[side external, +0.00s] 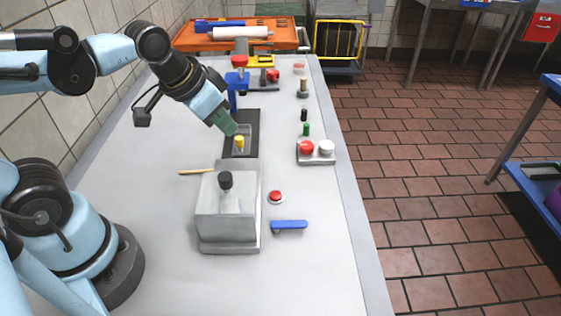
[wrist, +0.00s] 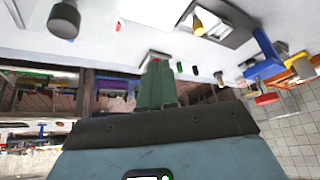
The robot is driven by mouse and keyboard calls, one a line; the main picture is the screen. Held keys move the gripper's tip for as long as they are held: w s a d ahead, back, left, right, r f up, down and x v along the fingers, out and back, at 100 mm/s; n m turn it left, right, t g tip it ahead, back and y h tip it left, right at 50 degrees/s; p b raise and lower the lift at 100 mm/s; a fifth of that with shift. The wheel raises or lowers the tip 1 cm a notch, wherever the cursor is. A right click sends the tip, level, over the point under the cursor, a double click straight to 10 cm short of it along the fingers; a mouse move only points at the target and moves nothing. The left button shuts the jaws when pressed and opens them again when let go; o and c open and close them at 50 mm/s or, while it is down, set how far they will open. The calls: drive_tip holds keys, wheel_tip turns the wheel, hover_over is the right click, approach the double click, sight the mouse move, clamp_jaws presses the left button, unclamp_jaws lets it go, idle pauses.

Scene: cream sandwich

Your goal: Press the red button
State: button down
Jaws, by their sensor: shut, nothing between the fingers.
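A small red button (side external: 276,197) on a pale round base sits on the table, just right of the metal box with the black knob. A small red spot (wrist: 118,25) near the top of the wrist view may be this button. A larger red dome (side external: 307,148) sits beside a white dome on a metal tray farther back. My gripper (side external: 232,130) has green fingers, shut and empty. It hangs tilted above the dark tray with the yellow peg, behind and left of the small red button and apart from it. The fingers (wrist: 156,72) point up the wrist view.
The metal box (side external: 228,215) carries a black knob (side external: 225,181). A blue handle (side external: 289,225) lies in front of the button. A yellow peg (side external: 239,142) is under my gripper; a blue stand (side external: 233,92) rises behind. A wooden stick (side external: 197,171) lies left.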

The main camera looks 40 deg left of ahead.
sight(276, 194)
drive_tip(key=w+d+m+g, duration=0.4)
drive_tip(key=d+m+g, duration=0.1)
drive_tip(key=d+m, duration=0.2)
drive_tip(key=shift+w+d+r+g, duration=0.15)
drive_tip(key=shift+d+r+g, duration=0.2)
drive_tip(key=shift+d, duration=0.45)
drive_tip(key=shift+f, duration=0.2)
wheel_tip(276, 194, down, 14)
drive_tip(key=shift+r, duration=0.1)
idle(0.5)
